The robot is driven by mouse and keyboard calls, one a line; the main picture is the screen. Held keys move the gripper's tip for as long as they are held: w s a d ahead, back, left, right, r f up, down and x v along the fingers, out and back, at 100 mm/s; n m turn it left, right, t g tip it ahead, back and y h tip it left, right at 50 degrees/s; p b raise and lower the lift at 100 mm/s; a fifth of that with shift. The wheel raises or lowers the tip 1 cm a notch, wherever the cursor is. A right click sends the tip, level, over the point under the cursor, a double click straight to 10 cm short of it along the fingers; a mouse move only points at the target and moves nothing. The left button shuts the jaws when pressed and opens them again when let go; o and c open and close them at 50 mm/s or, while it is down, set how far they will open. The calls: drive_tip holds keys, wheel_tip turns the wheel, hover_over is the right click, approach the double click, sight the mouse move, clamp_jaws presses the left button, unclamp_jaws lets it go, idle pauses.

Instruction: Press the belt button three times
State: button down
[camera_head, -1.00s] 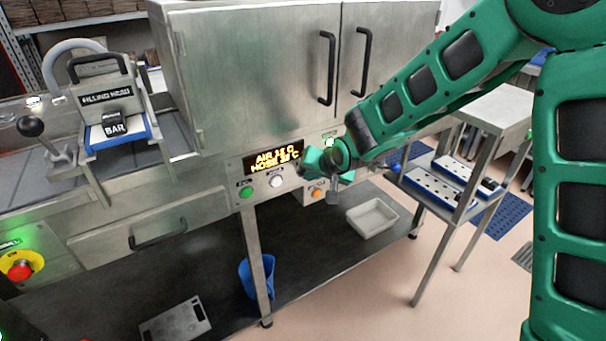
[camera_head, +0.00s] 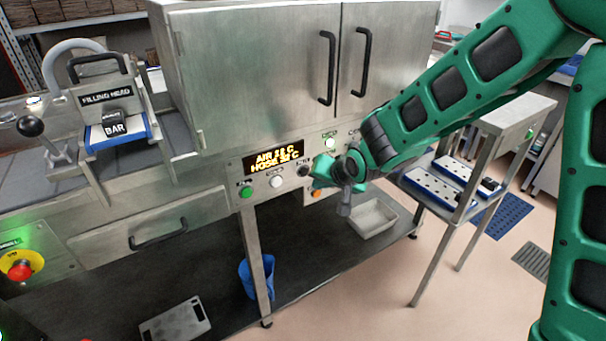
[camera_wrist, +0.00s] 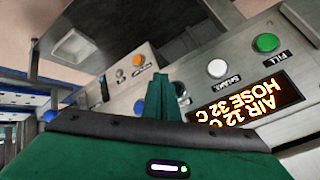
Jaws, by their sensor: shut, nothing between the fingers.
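My gripper (camera_head: 345,206) is shut and empty, in front of the panel's right part. Its fingers (camera_wrist: 160,82) touch no button that I can see.
An amber display (camera_head: 273,159) sits above the buttons. Steel cabinet doors with black handles (camera_head: 327,68) rise above the panel. A white tray (camera_head: 373,218) stands on the lower shelf. A steel rack (camera_head: 466,205) with blue-edged moulds stands at the right.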

drive_tip(key=shift+s+d, duration=0.55)
drive_tip(key=shift+s, duration=0.3)
drive_tip(key=s+d+r+m+g+h, duration=0.1)
drive_tip(key=s+d+r+h, duration=0.15)
drive_tip(key=d, duration=0.65)
drive_tip(key=s+d+r+g+h, duration=0.1)
drive_tip(key=s+d, duration=0.3)
drive_tip(key=d, duration=0.6)
drive_tip(key=s+d+r+m+g+h, duration=0.15)
drive_tip(key=s+d, duration=0.25)
drive_tip(key=d, duration=0.5)
drive_tip(key=s+d+r+g, duration=0.1)
drive_tip(key=s+d, duration=0.2)
drive_tip(key=s, duration=0.5)
drive_tip(key=s+d+r+m+g, duration=0.1)
drive_tip(key=s+d+g, duration=0.1)
drive_tip(key=s, duration=0.6)
drive_tip(key=s+d+r+m+g+y, duration=0.1)
drive_tip(key=s+d, duration=0.4)
drive_tip(key=s, duration=0.3)
drive_tip(key=shift+r, duration=0.1)
